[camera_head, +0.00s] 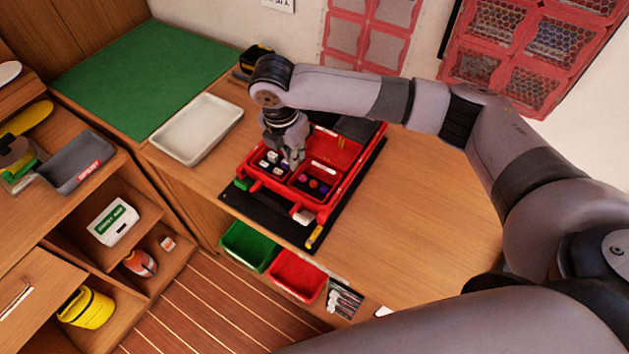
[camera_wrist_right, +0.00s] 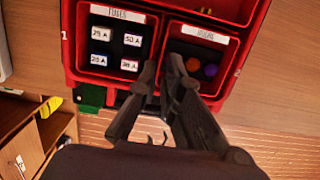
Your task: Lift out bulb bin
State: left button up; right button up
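The red organizer case (camera_head: 352,181) lies on a black mat on the workbench. Its front right bin, the bulb bin (camera_head: 322,167), holds small orange, blue and purple pieces. In the right wrist view the bulb bin (camera_wrist_right: 203,34) has a white label, with an orange and a purple bulb showing. The fuse bin (camera_wrist_right: 124,13) with white fuses sits to its left. My right gripper (camera_wrist_right: 162,65) points down at the wall between these two bins, its fingers slightly apart, one each side. Contact with the wall cannot be told. It hides part of the bulb bin. My left gripper is not in view.
A pale empty tray (camera_head: 198,128) and a green mat (camera_head: 146,76) lie left of the case. A green bin (camera_head: 247,246) and a red bin (camera_head: 298,276) hang at the bench front. The bench right of the case is clear.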

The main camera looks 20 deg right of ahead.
aim_at(298, 170)
jog(key=shift+f, duration=0.2)
jog(key=shift+s+f, duration=0.1)
jog(key=shift+f, duration=0.1)
jog(key=f+p, duration=0.1)
jog(key=f, duration=0.1)
jog(key=d+f+p, duration=0.1)
jog(key=f, duration=0.1)
jog(key=shift+f, duration=0.3)
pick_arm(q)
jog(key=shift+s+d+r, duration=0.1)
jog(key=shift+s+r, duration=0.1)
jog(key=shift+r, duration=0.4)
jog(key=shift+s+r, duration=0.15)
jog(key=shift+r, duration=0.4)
pick_arm(e)
jog(key=shift+a, duration=0.1)
jog(key=shift+f, duration=0.15)
grip_shut()
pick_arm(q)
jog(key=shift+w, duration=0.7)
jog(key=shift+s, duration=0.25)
